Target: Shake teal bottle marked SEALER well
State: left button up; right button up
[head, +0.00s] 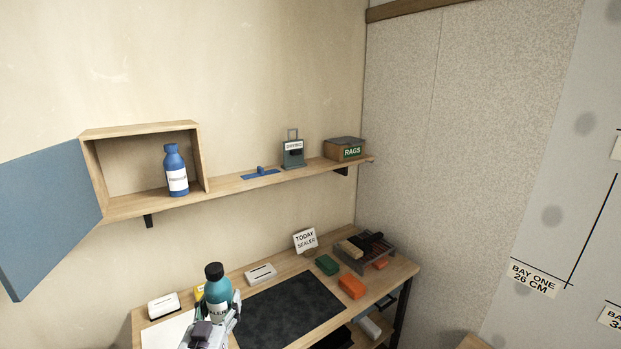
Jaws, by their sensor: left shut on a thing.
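The teal bottle (219,287) has a black cap and a white label, partly hidden, with letters ending in "LER" showing. It stands close to upright, above or in front of the bench's left part. My left gripper (218,322) is shut on the bottle's lower part and covers some of the label. Whether the bottle's base touches anything is hidden. My right gripper is not in the view.
A blue bottle (175,172) stands in the open wooden cabinet (140,131), its blue door (45,218) swung left. The bench holds a dark mat (290,309), a "TODAY SEALER" card (305,240), green (327,264) and orange (351,287) blocks, and a tray (378,251).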

pick_arm(q)
notch_tip(320, 180, down, 9)
dwell(0.6)
